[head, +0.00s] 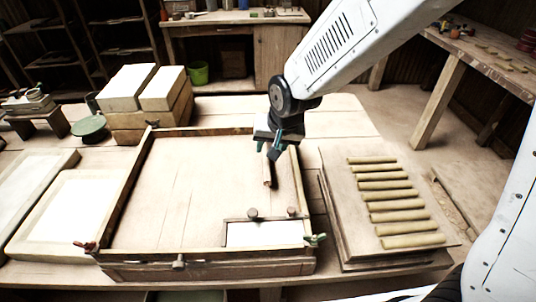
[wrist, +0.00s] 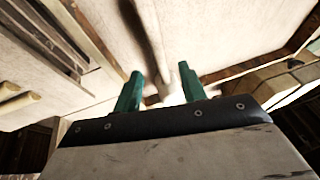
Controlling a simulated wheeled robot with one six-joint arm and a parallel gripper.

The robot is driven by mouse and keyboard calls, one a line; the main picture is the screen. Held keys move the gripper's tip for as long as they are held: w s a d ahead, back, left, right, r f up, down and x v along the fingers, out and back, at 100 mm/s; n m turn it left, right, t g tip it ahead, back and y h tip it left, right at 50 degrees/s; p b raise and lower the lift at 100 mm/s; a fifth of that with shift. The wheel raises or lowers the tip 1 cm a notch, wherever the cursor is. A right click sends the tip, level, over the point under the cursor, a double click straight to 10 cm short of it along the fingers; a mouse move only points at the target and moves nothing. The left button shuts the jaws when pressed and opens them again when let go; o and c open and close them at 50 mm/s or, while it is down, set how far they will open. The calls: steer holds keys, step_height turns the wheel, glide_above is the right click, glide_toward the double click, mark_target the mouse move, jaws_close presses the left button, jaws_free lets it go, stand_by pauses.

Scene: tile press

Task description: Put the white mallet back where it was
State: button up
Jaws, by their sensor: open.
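A thin pale rod (head: 267,172), which looks like the mallet's handle, stands inside the wooden frame (head: 139,188), just below my gripper (head: 271,148). In the wrist view the pale rod (wrist: 149,38) runs down between the two green fingers of my gripper (wrist: 160,72). The fingers are apart, with the rod between them and no clear grip on it. A whitish patch shows near the right finger; I cannot tell whether it is the mallet's head. The head is not clear in the head view.
A white slab (head: 262,234) with two knobs sits in the frame's lower right corner. A board (head: 340,190) with several clay rolls (head: 395,199) lies to the right. White-topped blocks (head: 126,88) stand behind left. The frame's middle is clear.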

steer(key=v, duration=0.5)
steer(key=shift+d, duration=0.1)
steer(key=s+d+r+g+h, duration=0.1)
steer(key=s+d+r, duration=0.7)
steer(key=s+d, duration=0.4)
steer(key=s+d+r+g, duration=0.1)
steer(key=s+d, duration=0.3)
steer(key=s, duration=0.2)
steer(key=s+d+r+g+h, duration=0.1)
steer(key=s+d, duration=0.2)
steer(key=s, duration=0.3)
steer(key=shift+s+d+r+n, duration=0.3)
steer(key=shift+d+n, duration=0.1)
